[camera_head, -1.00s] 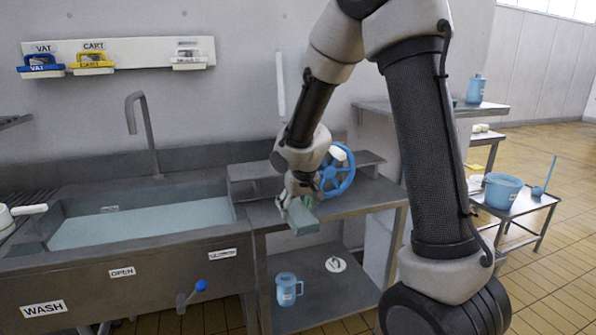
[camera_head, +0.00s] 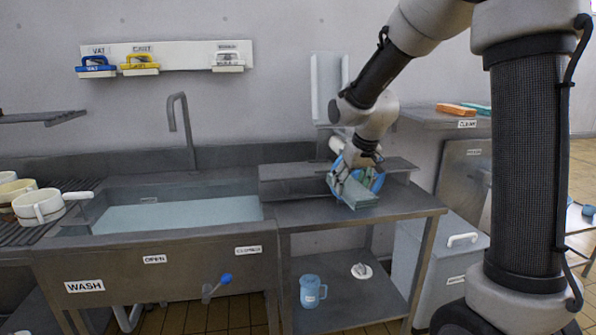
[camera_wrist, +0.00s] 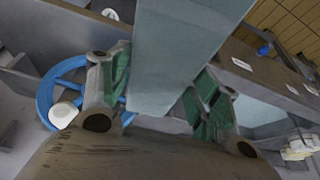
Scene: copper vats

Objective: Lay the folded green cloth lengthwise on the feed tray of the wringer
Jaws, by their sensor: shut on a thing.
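The folded green cloth (camera_head: 358,195) is a pale green flat slab in my gripper (camera_head: 346,180), above the steel bench to the right of the sink. In the wrist view the cloth (camera_wrist: 180,50) fills the upper middle, held between the two green-padded fingers. My gripper is shut on it. The wringer's blue handwheel (camera_head: 374,178) is just behind my gripper, partly covered by it; the wheel also shows at left in the wrist view (camera_wrist: 48,92). The grey feed tray is hard to make out behind my arm, and I cannot tell whether the cloth touches anything.
The sink (camera_head: 180,214) with water is left of the bench. White pots (camera_head: 40,205) stand on a rack at far left. A blue jug (camera_head: 311,291) sits on the lower shelf (camera_head: 345,305). An orange cloth (camera_head: 456,109) lies on the right-hand shelf. The bench front (camera_head: 410,203) is clear.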

